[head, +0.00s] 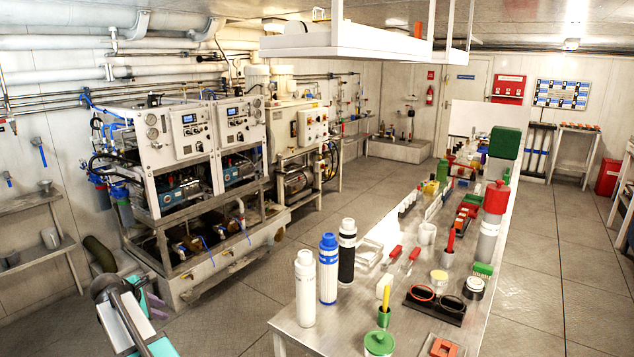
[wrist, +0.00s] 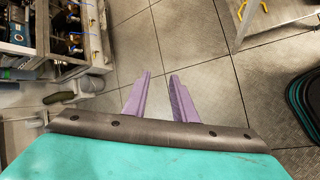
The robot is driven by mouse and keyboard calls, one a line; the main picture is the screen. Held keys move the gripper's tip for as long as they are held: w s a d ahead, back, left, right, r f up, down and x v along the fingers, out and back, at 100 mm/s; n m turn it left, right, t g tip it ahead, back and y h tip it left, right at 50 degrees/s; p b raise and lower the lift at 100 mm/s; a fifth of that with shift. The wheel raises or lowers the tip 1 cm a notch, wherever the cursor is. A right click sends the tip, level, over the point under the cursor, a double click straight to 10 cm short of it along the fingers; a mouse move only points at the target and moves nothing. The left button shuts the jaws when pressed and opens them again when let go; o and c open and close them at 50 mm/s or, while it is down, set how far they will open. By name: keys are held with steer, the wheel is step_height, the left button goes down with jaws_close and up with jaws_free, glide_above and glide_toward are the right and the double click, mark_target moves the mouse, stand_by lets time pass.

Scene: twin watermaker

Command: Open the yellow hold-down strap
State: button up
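I cannot pick out a yellow hold-down strap for certain in either view. A small thin yellow piece (wrist: 241,11) shows at the top edge of the wrist view, by the edge of a grey surface. It is too small and cut off to tell what it is. My gripper (wrist: 160,73) has two purple fingers standing clearly apart, with only floor tiles seen between them. It is open and empty, and touches nothing that I can see. In the head view its purple fingers (head: 155,304) show partly, behind my teal arm at the lower left.
A long workbench (head: 290,322) crowded with bottles, filters and tools runs along the right. The framed watermaker unit (head: 180,150) stands at the left on a metal base. A wall shelf (head: 35,255) is at far left. Tiled floor (head: 245,310) is free between bench and unit.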

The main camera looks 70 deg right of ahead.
steer(key=s+d+r+n+h+p, duration=0.1)
steer(key=s+d+r+h, duration=0.15)
steer(key=d+r, duration=0.85)
steer(key=s+d+r+n+h, duration=0.15)
steer(key=s+d+r, duration=0.25)
steer(key=r, duration=1.5)
steer(key=s+d+r+n+h+p, duration=0.1)
steer(key=s+d+r+h, duration=0.15)
steer(key=d+r, duration=0.85)
steer(key=s+r+g+h, duration=0.1)
steer(key=s+r+g, duration=0.1)
steer(key=s+r, duration=0.6)
steer(key=s+a+r+g+h+p, duration=0.1)
steer(key=s+r, duration=0.8)
steer(key=r, duration=1.1)
steer(key=s+r+g+h+p, duration=0.1)
steer(key=s+r+g, duration=0.2)
steer(key=s+r, duration=0.6)
steer(key=shift+a+r+h, duration=0.2)
steer(key=shift+r, duration=1.35)
steer(key=shift+a+r+h, duration=0.15)
steer(key=shift+r, duration=1.4)
steer(key=shift+d, duration=0.15)
